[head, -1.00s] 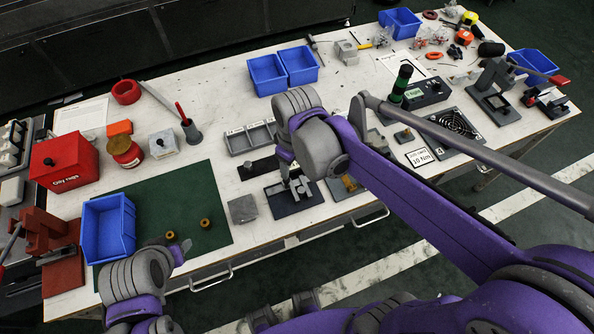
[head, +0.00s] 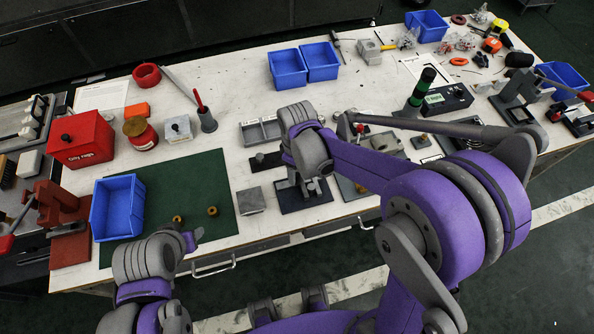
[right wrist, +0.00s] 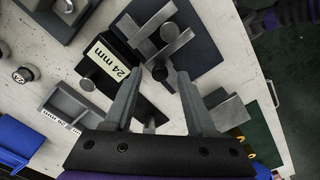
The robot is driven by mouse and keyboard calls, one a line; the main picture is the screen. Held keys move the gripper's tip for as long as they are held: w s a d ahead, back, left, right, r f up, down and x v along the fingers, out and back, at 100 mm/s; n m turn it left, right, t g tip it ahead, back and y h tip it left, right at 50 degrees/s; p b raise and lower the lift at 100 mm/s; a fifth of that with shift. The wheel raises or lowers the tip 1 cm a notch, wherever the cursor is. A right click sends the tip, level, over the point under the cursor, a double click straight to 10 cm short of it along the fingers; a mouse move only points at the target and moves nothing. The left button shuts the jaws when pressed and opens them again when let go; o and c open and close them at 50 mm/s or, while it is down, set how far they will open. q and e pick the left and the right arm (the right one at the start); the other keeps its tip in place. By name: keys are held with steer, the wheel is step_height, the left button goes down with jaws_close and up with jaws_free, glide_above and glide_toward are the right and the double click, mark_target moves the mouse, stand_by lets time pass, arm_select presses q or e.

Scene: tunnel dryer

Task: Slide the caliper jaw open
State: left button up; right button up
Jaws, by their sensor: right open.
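In the head view the caliper's dark base plate (head: 302,201) is partly hidden under my right gripper (head: 308,186). My right gripper (right wrist: 159,74) is open, its fingers apart and empty, with the knob near the gap between the tips. I cannot tell whether they touch anything. My left gripper (head: 191,238) is at the lower left, over the table's front edge.
A green mat (head: 185,182) with two small brass rings and a blue bin (head: 117,207) lies to the left. A grey block (head: 251,201) sits left of the caliper plate. A grey compartment tray (head: 262,131) is behind. Bare white table shows between these.

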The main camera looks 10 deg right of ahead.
steer(key=shift+f, duration=0.4)
jaws_close()
stand_by(1.2)
